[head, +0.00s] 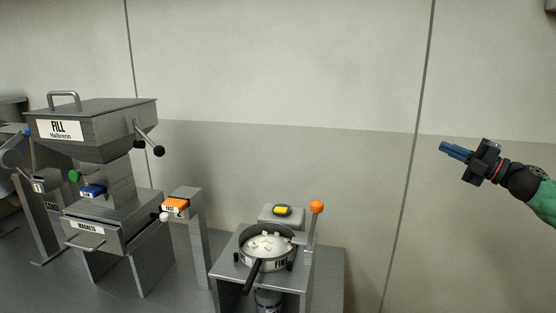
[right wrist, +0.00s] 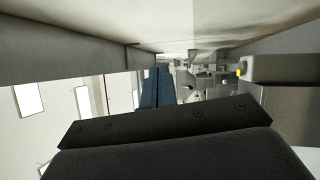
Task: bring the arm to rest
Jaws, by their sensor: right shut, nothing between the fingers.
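My right gripper (head: 455,151) is at the right of the head view, raised in front of the bare wall. Its blue fingers point left and are shut with nothing between them. My green right arm (head: 543,200) comes in from the right edge. In the right wrist view the blue fingers (right wrist: 157,88) show together at the middle, beyond the dark gripper body. The gripper is well apart from the machines. My left gripper is not in view.
A grey FILL hopper machine (head: 97,125) stands at the left. A small metal stand (head: 228,270) holds a pan (head: 266,262) with pale pieces inside. An orange-knobbed lever (head: 316,208) and a yellow button (head: 281,210) are beside it. The space around my right gripper looks free.

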